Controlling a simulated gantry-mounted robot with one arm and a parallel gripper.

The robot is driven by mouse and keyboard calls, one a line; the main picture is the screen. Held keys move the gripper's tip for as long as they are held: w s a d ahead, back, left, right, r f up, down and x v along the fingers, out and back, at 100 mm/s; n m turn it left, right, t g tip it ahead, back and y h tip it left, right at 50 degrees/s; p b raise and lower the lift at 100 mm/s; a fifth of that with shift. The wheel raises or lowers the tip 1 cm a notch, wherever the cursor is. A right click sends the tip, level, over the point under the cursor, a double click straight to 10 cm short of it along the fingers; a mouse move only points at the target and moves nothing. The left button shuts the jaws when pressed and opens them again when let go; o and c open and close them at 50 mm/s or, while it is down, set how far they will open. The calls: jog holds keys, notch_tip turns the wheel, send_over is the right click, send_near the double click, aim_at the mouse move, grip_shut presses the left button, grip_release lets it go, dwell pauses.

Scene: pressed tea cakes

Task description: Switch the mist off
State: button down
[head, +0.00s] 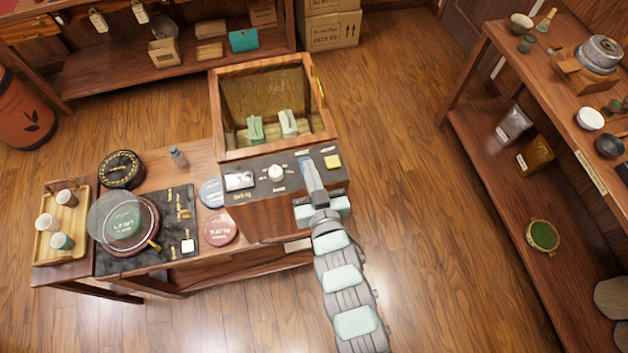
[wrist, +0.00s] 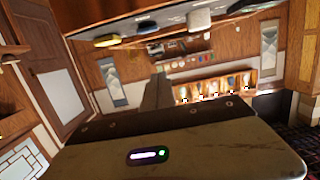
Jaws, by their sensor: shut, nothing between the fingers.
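The wooden steaming box (head: 268,108) stands open in the head view, with a dark control panel (head: 300,172) along its front. The panel has a white switch (head: 240,181) at the left, a round white knob (head: 276,172) in the middle and a yellow button (head: 332,161) at the right. Their labels are too small to read, so I cannot tell which control is the mist's. My gripper (head: 307,161) is shut and empty over the panel, between knob and yellow button; contact cannot be told. In the wrist view the yellow button (wrist: 107,41) shows at the upper left.
Two wrapped blocks (head: 288,123) lie inside the box. Left of it are a scale-like dark board (head: 178,215), a red disc (head: 221,229), a small bottle (head: 178,157) and a cup tray (head: 77,240). A shelf (head: 480,150) stands right; floor between is clear.

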jog(key=shift+r+v, duration=0.15)
jog(key=shift+v, duration=0.9)
jog(key=shift+r+v, duration=0.2)
jog(key=shift+v, duration=0.85)
jog(key=shift+w, duration=0.1)
